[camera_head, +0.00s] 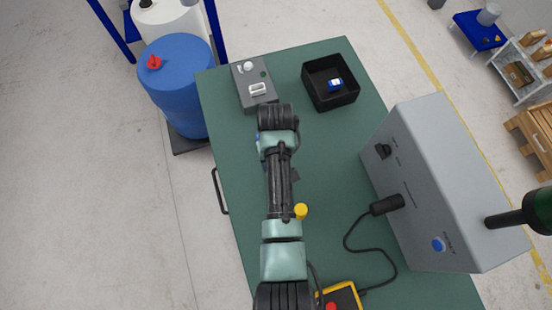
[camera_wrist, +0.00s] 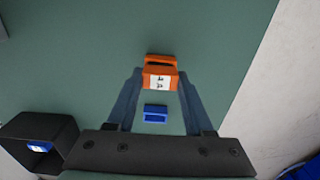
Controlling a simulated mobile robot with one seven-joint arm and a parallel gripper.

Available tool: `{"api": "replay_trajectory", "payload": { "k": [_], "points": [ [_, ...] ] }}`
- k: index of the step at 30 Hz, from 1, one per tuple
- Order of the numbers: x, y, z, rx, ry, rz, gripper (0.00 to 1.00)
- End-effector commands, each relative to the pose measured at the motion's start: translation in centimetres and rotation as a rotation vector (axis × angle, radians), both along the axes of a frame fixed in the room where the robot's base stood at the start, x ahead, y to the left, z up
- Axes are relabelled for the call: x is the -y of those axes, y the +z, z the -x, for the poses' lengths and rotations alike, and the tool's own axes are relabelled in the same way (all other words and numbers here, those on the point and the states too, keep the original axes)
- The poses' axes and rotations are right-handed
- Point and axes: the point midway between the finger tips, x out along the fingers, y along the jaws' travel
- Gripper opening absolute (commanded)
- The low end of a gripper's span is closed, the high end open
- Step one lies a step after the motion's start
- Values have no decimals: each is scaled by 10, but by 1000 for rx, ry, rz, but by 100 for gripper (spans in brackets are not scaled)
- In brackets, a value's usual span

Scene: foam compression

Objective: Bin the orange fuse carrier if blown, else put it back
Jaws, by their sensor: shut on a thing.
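The orange fuse carrier (camera_wrist: 159,70) is between my gripper's (camera_wrist: 160,76) fingertips in the wrist view. My gripper is shut on it. The carrier has a dark slot at its top end and a white label with dark marks too small to read. Green table surface shows around it; I cannot tell its height above the table. In the head view my arm hides the gripper and the carrier. An open black bin (camera_head: 317,99) stands at the table's far side, with a blue and white piece (camera_head: 335,84) inside. The bin also shows in the wrist view (camera_wrist: 66,137).
A grey block (camera_head: 243,80) with white fittings sits left of the bin. A small blue piece (camera_wrist: 156,114) shows between my fingers. A large grey box (camera_head: 425,170) with a cable stands on the right of the green table (camera_head: 240,185). A blue drum (camera_head: 180,85) stands left.

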Motion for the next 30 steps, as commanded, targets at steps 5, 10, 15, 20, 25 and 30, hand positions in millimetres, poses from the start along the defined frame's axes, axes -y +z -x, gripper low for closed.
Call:
{"api": "replay_trajectory", "payload": {
  "k": [5,10,15,20,25,30],
  "points": [
    [0,-4,0,0,0,0,0],
    [0,-8,0,0,0,0,0],
    [0,-11,0,0,0,0,0],
    [0,-13,0,0,0,0,56],
    [0,-13,0,0,0,0,86],
    [0,-13,0,0,0,0,87]
  ]
}}
